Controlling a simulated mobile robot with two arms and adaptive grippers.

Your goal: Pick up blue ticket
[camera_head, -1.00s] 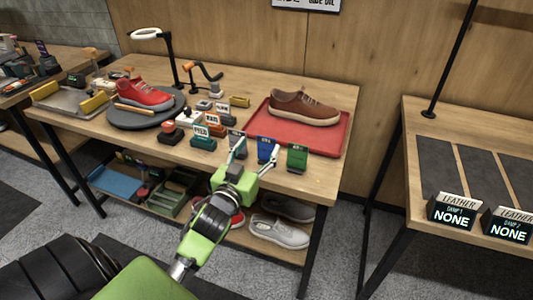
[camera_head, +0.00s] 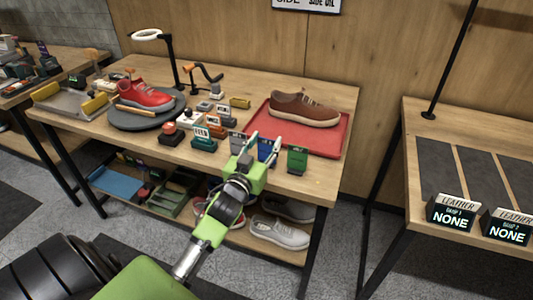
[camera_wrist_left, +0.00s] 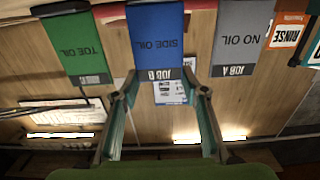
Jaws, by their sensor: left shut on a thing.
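The blue ticket (camera_head: 265,147) stands near the front edge of the middle table, and in the left wrist view the blue ticket (camera_wrist_left: 157,38) reads "SIDE OIL" and "JOB B". My left gripper (camera_head: 264,154) is at the ticket with a finger on each side, shut on it. In the left wrist view the gripper (camera_wrist_left: 160,93) has its fingertips at the ticket's "JOB B" end. The ticket still seems to be at its place in the row; I cannot tell whether it is lifted. My right gripper is not in view.
A green ticket (camera_head: 297,160) and a grey ticket (camera_head: 237,142) stand close on either side. A red tray (camera_head: 335,143) with a brown shoe (camera_head: 305,107) lies behind. Small signs (camera_head: 203,138) stand to the left.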

